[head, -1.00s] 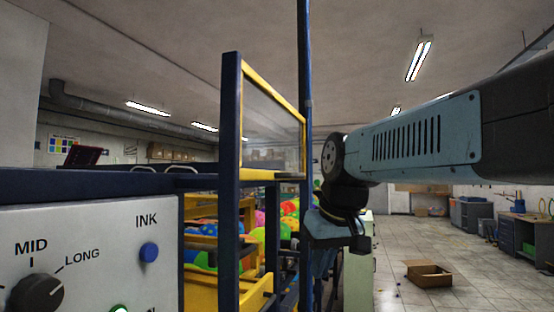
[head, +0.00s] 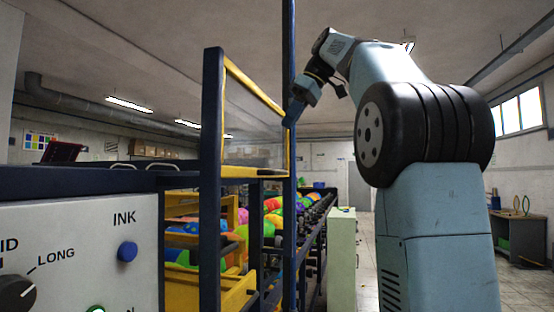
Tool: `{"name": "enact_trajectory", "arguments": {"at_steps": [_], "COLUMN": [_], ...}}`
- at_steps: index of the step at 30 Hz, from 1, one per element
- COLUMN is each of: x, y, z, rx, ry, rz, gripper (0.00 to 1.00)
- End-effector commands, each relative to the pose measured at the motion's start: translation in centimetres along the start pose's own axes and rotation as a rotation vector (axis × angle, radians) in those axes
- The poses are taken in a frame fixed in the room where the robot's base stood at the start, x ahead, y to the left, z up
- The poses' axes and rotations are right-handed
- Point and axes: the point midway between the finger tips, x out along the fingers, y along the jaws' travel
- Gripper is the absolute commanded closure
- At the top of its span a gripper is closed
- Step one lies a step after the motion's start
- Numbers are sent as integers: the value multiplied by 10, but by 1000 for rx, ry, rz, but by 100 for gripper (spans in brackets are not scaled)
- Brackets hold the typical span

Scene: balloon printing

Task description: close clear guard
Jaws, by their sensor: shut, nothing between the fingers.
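The clear guard (head: 254,122) is a see-through panel in a yellow frame. It stands raised between the dark blue posts of the machine, above the yellow trays, with open space below its lower edge. My gripper (head: 293,112) is shut and empty. It is at the blue post by the guard's right edge, pointing down and left. I cannot tell whether its tips touch the post or the frame.
A control panel (head: 75,255) with a dark knob and a blue INK button (head: 127,251) is at the lower left. Colourful balloons (head: 270,217) sit on racks behind the guard. A pale green cabinet (head: 342,252) stands right of the posts. Floor is free farther right.

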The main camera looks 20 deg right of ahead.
Motion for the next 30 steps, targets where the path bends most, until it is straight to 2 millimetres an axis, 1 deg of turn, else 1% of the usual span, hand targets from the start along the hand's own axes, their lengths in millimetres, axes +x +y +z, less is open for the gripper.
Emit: {"name": "enact_trajectory", "arguments": {"at_steps": [1,5,8,11,17,23,30], "x": [-6,-18,-22,-19,-2,27,69], "y": [6,12,14,14,12,11,10], "z": [-2,-3,-3,-3,-4,-4,-5], "rx": [-28,-88,-108,-114,-112,-111,-111], "ry": [7,18,20,21,21,19,20], "rz": [-8,-25,-31,-33,-34,-34,-35], "gripper": [100,100,100,100,100,100,100]}}
